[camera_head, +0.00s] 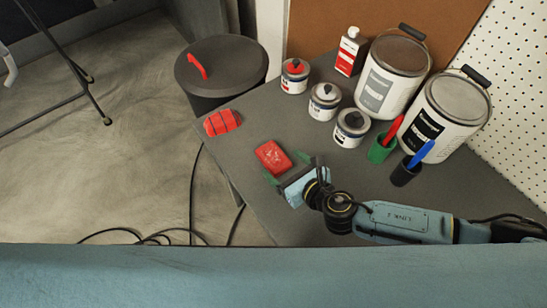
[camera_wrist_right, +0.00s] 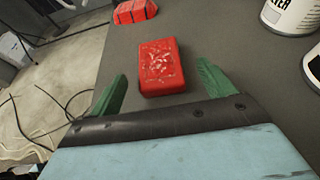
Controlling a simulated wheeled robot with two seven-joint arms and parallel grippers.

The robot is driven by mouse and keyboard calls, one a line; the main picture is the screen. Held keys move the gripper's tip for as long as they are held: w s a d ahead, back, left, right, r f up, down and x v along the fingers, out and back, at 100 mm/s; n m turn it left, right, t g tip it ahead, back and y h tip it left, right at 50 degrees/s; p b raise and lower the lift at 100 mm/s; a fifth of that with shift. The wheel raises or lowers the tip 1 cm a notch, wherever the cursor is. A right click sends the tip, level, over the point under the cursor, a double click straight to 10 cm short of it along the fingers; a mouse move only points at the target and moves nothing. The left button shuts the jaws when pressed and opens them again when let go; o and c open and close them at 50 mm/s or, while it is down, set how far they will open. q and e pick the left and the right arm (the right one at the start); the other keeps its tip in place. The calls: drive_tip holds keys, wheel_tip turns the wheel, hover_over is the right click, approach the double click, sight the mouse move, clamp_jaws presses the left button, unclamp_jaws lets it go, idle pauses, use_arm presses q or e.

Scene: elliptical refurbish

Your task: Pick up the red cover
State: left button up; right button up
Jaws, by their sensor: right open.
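A red block with pale scuff marks on top (camera_head: 273,157) lies on the dark grey table; it looks like the red cover. It also shows in the right wrist view (camera_wrist_right: 161,67), just beyond and between the green fingertips. A second red piece with dark stripes (camera_head: 222,122) lies at the table's left edge and shows at the top of the right wrist view (camera_wrist_right: 134,11). I cannot tell for certain which piece is the cover. My right gripper (camera_head: 285,168) is open and empty, close to the scuffed block. My left gripper is not in view.
Small paint cans (camera_head: 324,101), a red-and-white bottle (camera_head: 350,52) and large buckets (camera_head: 392,75) stand at the back of the table (camera_head: 236,160). Green (camera_head: 381,149) and black (camera_head: 403,172) cups stand right of the gripper. A dark bin (camera_head: 235,68) with a red handle stands beyond the table.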

sight(274, 156)
drive_tip(key=shift+w+a+f, duration=0.1)
drive_tip(key=shift+w+a, duration=0.05)
drive_tip(key=shift+w, duration=0.05)
drive_tip(key=b+x, duration=0.1)
drive_tip(key=x, duration=0.3)
drive_tip(key=shift+w+a, duration=0.2)
drive_tip(key=shift+w+a+f, duration=0.1)
drive_tip(key=shift+w, duration=0.05)
drive_tip(key=c, duration=1.1)
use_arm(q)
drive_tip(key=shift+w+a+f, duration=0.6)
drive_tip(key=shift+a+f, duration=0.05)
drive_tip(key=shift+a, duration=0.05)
use_arm(e)
drive_tip(key=shift+c, duration=0.6)
